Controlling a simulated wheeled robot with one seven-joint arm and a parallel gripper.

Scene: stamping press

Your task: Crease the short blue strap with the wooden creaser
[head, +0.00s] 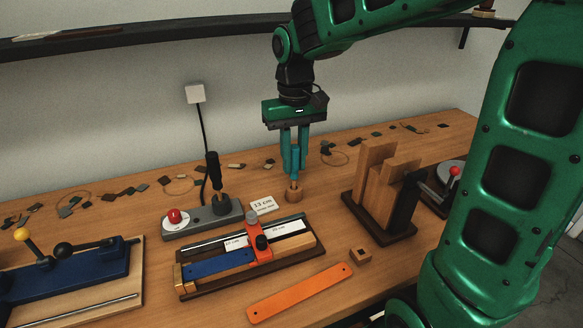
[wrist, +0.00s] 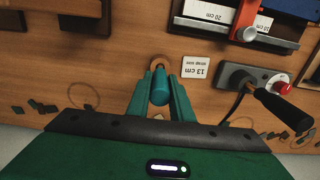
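My gripper (head: 294,168) points straight down at mid-bench, with a teal-handled tool (head: 294,158) between its fingers. The tool stands upright in a round wooden holder (head: 294,194); it also shows in the wrist view (wrist: 160,90). The fingers flank the handle closely, but I cannot tell whether they press on it. The tool's lower end is hidden, so I cannot confirm it is the wooden creaser. A short blue strap (head: 218,265) lies along the front of a wooden measuring jig (head: 290,259). The jig carries a red slider (head: 258,246).
A black-handled tool (head: 213,172) stands in a grey base with a red button. A "13 cm" card (head: 263,206) lies nearby. A wooden stand (head: 380,195) rises right; a blue fixture (head: 75,275) sits left.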

